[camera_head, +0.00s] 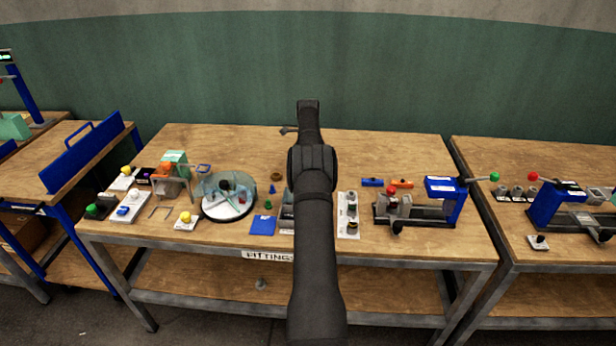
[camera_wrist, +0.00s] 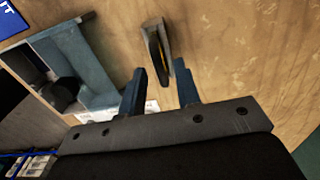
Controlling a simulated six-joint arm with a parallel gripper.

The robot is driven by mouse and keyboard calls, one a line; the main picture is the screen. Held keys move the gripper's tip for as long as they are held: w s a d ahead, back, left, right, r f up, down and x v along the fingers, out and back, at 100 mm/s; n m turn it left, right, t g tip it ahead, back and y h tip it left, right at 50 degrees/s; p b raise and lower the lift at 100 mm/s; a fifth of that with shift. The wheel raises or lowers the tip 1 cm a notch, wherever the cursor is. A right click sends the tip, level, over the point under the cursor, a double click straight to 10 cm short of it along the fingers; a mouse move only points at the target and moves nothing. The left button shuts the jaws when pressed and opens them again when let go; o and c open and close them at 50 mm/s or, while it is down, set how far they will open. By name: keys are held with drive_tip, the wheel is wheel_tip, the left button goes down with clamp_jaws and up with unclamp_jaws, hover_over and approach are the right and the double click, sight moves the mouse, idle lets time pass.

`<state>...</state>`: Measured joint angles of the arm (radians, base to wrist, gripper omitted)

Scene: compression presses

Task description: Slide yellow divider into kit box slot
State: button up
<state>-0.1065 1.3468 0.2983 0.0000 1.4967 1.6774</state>
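In the wrist view, a thin yellow strip (camera_wrist: 161,50), which looks like the yellow divider, shows inside a narrow grey holder (camera_wrist: 151,38) on the wooden table. My gripper (camera_wrist: 160,67) has its two blue fingers apart, with nothing seen between them. The fingertips point towards the holder and appear short of it. A grey-blue open box (camera_wrist: 92,62), likely the kit box, lies left of the fingers with dark contents; its slot cannot be made out. In the head view, my arm hides my gripper and the divider; a box edge (camera_head: 287,212) shows beside the arm.
In the head view, a blue plate (camera_head: 262,225) and a round glass-topped disc (camera_head: 228,198) lie left of my arm. A white panel (camera_head: 348,215) and a blue-ended press (camera_head: 440,198) stand to its right. In the wrist view, bare wood (camera_wrist: 235,55) lies right of the fingers.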

drive_tip(key=shift+c, duration=0.4)
clamp_jaws()
drive_tip(key=shift+r, duration=0.3)
drive_tip(key=shift+r, duration=0.3)
drive_tip(key=shift+r, duration=1.85)
drive_tip(key=shift+r, duration=1.85)
